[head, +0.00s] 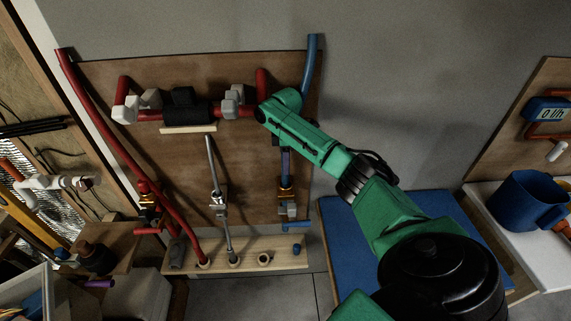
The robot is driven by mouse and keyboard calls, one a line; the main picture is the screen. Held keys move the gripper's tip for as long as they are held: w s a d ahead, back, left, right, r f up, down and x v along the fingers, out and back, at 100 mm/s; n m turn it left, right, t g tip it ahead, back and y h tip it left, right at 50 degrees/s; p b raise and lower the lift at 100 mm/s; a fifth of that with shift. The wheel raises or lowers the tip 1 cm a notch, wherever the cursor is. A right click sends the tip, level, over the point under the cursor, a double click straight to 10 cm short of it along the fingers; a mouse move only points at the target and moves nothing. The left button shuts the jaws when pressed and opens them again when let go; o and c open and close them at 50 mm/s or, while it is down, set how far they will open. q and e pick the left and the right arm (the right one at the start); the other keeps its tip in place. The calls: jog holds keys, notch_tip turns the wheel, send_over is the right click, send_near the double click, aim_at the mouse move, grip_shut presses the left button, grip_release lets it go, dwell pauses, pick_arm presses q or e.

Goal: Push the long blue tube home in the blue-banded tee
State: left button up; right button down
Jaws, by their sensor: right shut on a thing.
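The long blue tube (311,65) stands nearly upright at the right edge of the wooden back board. My green right arm crosses in front of its middle. A blue length shows again below the arm (286,163) and runs down to a brass and grey fitting (287,190) with blue on it. That fitting appears to be the blue-banded tee; how deep the tube sits in it is too small to tell. My right gripper (286,146) is shut on the tube, its fingers mostly hidden behind my wrist. My left gripper is not in view.
Red pipes with grey fittings and a black cylinder (187,106) cross the board left of my arm. A long red tube (105,125) slants down the left side. A blue handle (298,225) sticks out below the fitting. A blue mat (385,240) and blue jug (525,197) are at right.

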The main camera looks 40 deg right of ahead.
jog(key=shift+s+f, duration=0.1)
jog(key=shift+f, duration=0.3)
dwell(0.4)
jog(key=c, duration=0.5)
grip_release()
notch_tip(320, 180, up, 8)
jog(key=b, duration=0.3)
notch_tip(320, 180, up, 6)
jog(key=shift+r+p, duration=0.1)
jog(key=shift+p, duration=0.9)
jog(key=shift+r, duration=0.2)
jog(key=shift+f, duration=0.1)
